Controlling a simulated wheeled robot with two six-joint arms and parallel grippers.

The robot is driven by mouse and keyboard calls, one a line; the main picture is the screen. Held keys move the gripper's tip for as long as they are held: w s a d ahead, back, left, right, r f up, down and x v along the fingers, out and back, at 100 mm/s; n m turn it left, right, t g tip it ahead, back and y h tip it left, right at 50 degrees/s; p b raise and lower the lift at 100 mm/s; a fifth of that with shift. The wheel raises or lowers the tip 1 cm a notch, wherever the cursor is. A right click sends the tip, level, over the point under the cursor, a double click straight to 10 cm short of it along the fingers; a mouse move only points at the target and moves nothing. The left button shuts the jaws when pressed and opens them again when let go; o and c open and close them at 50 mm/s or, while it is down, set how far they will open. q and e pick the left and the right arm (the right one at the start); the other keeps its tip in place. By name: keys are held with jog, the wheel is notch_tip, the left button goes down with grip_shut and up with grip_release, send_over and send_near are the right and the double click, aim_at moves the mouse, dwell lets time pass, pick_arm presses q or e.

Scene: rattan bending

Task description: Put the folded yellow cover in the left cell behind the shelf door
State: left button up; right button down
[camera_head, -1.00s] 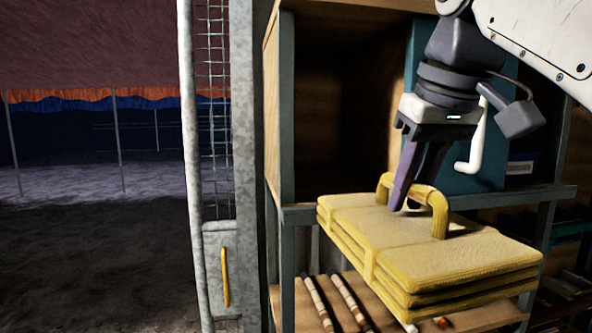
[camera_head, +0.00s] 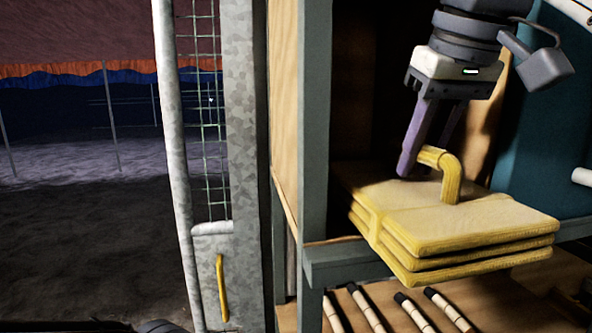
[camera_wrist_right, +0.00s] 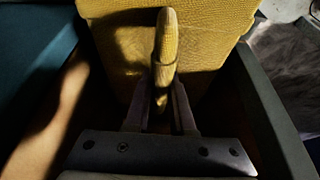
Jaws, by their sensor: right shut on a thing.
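The folded yellow cover (camera_head: 470,222) is a thick layered stack with a strap handle on top. My right gripper (camera_head: 422,165) is shut on that handle and holds the cover roughly level at the mouth of the left cell (camera_head: 362,90). The far part of the cover is inside the opening, and its near end sticks out over the front rail. I cannot tell whether its underside touches the cell floor. In the right wrist view, the fingers (camera_wrist_right: 160,110) stand either side of the handle on the cover (camera_wrist_right: 110,45). My left gripper is not in view.
The galvanized mesh shelf door (camera_head: 245,150) with a yellow handle (camera_head: 222,288) stands open at the left. A grey post (camera_head: 315,120) edges the cell on the left. A blue case (camera_head: 550,135) stands to the right. Several striped rods (camera_head: 365,308) lie on the board below.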

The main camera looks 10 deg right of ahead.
jog(key=w+p, duration=0.3)
jog(key=w, duration=0.3)
jog(key=w+p, duration=0.3)
jog(key=w, duration=0.3)
jog(key=w+p, duration=0.2)
jog(key=w, duration=0.4)
jog(key=shift+a+f+p, duration=0.25)
jog(key=shift+f+p, duration=0.15)
jog(key=shift+f, duration=0.25)
jog(key=shift+f, duration=0.1)
